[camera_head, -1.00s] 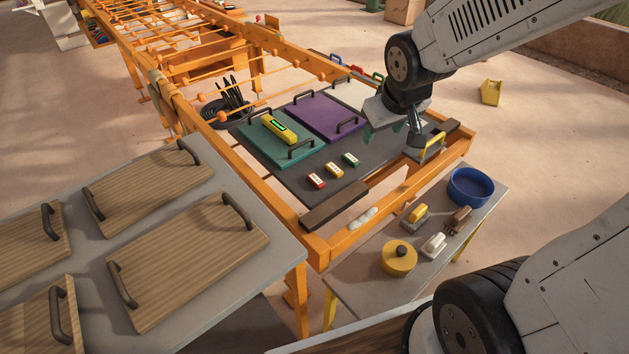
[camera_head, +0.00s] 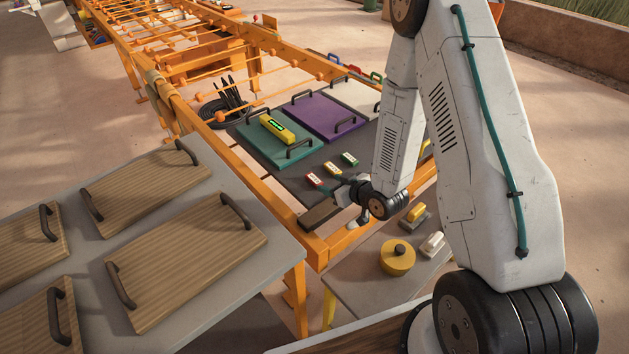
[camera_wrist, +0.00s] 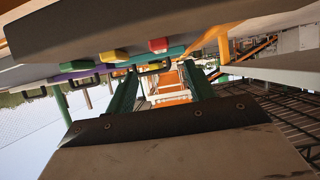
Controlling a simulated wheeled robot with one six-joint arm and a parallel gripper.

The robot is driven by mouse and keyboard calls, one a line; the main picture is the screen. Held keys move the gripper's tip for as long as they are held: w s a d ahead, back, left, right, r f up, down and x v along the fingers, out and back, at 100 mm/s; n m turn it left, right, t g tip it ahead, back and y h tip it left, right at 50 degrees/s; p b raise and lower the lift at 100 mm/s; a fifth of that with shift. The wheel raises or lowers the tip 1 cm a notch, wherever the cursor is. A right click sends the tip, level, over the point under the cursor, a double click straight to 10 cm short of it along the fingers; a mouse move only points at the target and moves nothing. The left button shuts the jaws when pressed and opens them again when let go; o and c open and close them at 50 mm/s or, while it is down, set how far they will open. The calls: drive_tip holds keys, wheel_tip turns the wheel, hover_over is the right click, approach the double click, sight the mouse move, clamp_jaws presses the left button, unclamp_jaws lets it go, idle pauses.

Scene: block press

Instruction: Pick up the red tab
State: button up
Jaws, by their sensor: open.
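The red tab (camera_head: 314,180) lies on the dark grey board, at the front of a short row with a yellow tab (camera_head: 333,169) and a green tab (camera_head: 349,159). My gripper (camera_head: 328,189) is low over the board's front edge, just right of the red tab. In the wrist view, its two green fingers (camera_wrist: 163,82) are spread with nothing between them. The red tab (camera_wrist: 158,45) shows there beyond and above the fingers, in a tilted, nearly edge-on view. I cannot tell from the head view whether a fingertip touches the tab.
A teal panel (camera_head: 285,150) with a yellow device (camera_head: 277,129) and a purple panel (camera_head: 322,116) lie behind the tabs. A brown bar (camera_head: 319,214) lies along the front edge. The orange frame (camera_head: 262,202) surrounds the board. A side table holds a yellow pot (camera_head: 397,258).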

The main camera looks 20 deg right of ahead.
sight(314, 179)
drive_tip(key=x, duration=0.8)
drive_tip(key=shift+s, duration=0.1)
drive_tip(key=shift+c, duration=0.3)
drive_tip(key=c, duration=1)
